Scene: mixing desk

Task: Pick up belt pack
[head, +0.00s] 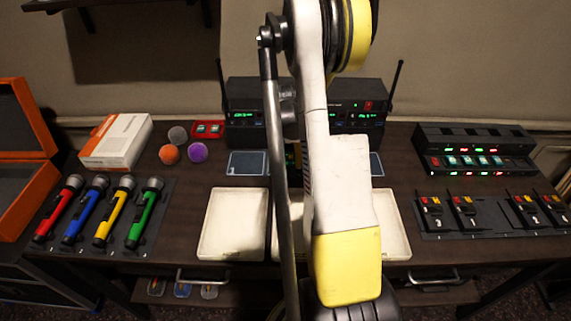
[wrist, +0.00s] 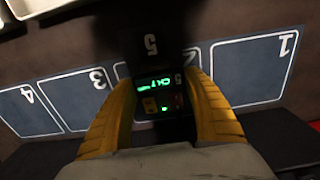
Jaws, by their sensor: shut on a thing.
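My gripper (wrist: 162,88) shows in the wrist view with its two yellow fingers closed on the sides of a black belt pack (wrist: 152,62). This belt pack bears a white 5 and a lit green display. It is over the dark desk, by the numbered blue mats (wrist: 258,70); whether it touches the desk I cannot tell. In the head view my own arm hides the gripper and most of the pack. Other black belt packs (head: 465,208) stand on a dark rack (head: 487,222) at the right, with an empty space in its middle.
White trays (head: 218,250) lie along the desk's front middle. A receiver unit (head: 245,112) with antennas stands at the back. Coloured microphones (head: 118,208) lie at the left, near a white box (head: 117,141). A charger (head: 475,150) stands at the back right.

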